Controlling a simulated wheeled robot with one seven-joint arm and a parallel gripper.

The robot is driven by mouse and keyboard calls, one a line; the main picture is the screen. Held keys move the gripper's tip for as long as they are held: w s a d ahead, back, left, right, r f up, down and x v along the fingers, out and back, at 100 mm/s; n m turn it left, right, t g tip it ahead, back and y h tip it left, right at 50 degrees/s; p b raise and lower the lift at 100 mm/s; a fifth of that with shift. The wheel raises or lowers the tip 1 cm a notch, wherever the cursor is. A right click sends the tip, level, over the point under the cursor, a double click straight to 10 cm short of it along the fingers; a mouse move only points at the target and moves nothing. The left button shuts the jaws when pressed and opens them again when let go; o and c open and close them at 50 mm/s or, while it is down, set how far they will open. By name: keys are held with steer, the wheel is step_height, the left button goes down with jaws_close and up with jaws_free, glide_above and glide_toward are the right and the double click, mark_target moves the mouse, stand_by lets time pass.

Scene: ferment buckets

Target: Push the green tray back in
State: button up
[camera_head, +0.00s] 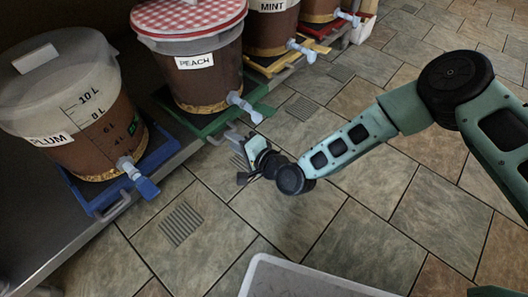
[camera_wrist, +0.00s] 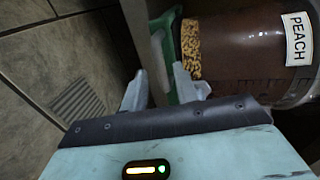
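The green tray (camera_head: 258,114) lies under the peach bucket (camera_head: 195,85), and its front edge reaches out to the shelf's edge over the floor. In the wrist view the green tray (camera_wrist: 172,52) shows as a narrow strip with a pale grey handle (camera_wrist: 160,58) on its front. My gripper (camera_head: 236,140) is in front of the tray, close to its handle. In the wrist view my gripper (camera_wrist: 164,90) has its two grey fingers apart, with nothing held between them. The fingertips are near the tray front; I cannot tell whether they touch it.
A blue tray (camera_head: 92,207) with the plum bucket (camera_head: 70,95) stands to the left. A yellow tray (camera_head: 272,68) with the mint bucket and a red tray stand farther back. A light grey bin (camera_head: 300,282) stands at the front.

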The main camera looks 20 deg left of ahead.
steer(key=p+v, duration=0.5)
steer(key=v, duration=0.8)
steer(key=shift+d, duration=0.25)
steer(key=shift+o, duration=0.4)
steer(key=shift+s+r, duration=0.1)
steer(key=shift+r, duration=0.05)
